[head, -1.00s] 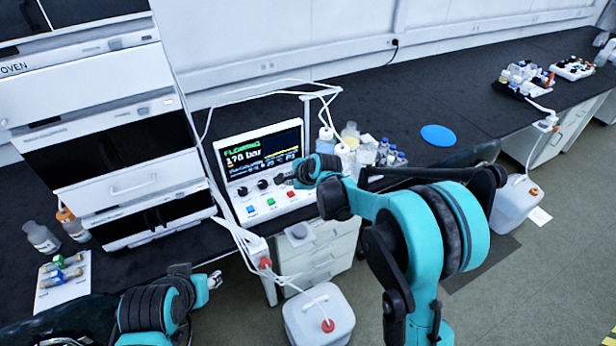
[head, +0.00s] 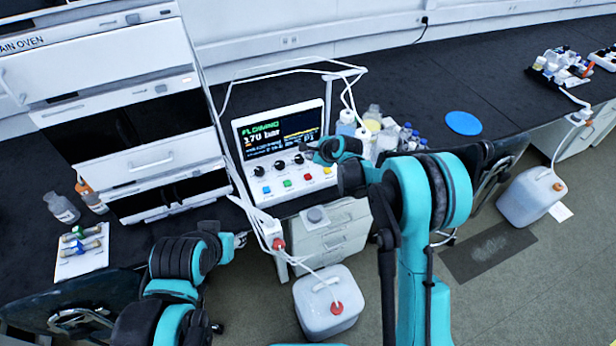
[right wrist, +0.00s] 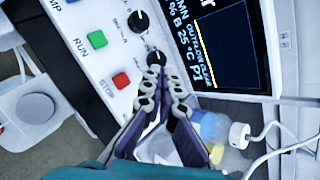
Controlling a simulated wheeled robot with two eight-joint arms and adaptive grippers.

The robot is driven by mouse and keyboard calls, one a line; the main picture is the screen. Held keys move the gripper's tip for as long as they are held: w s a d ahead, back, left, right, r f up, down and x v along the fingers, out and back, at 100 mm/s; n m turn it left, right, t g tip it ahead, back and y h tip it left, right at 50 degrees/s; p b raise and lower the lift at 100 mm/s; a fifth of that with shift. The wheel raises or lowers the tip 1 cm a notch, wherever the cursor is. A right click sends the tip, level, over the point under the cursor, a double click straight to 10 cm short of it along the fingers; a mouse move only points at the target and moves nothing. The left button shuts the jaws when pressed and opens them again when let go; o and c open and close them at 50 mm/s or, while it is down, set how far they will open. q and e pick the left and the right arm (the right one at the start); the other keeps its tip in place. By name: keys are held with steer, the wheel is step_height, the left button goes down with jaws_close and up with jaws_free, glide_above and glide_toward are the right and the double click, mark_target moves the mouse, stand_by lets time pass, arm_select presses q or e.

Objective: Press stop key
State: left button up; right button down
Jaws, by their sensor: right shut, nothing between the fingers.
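The red stop key (head: 308,177) is on the lower front panel of the pump unit (head: 253,183), between the green run key (head: 287,183) and a yellow key (head: 327,170). The stop key (right wrist: 121,80) shows unobstructed in the right wrist view, with STOP printed beside it. My right gripper (head: 312,152) is shut and empty at the right side of the panel. In the wrist view its fingertips (right wrist: 164,74) are to the right of the stop key, overlapping the lower black knob (right wrist: 157,59); contact cannot be told. My left gripper (head: 238,241) is low in front of the bench, its fingers unclear.
The lit screen (head: 278,135) reads 170 bar. Bottles (head: 373,120) stand right of the unit. An oven stack (head: 120,110) stands left. A white jug (head: 327,303) is on the floor below. White tubes arch over the unit.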

mark_target(309, 177)
steer(key=shift+f+b, duration=2.55)
steer(key=shift+f, duration=1.4)
steer(key=shift+f+b, duration=0.45)
steer(key=shift+f+b, duration=0.45)
steer(key=shift+f, duration=0.05)
steer(key=shift+r, duration=0.1)
steer(key=shift+r+p, duration=0.55)
steer(key=shift+r, duration=0.3)
steer(key=shift+r, duration=0.1)
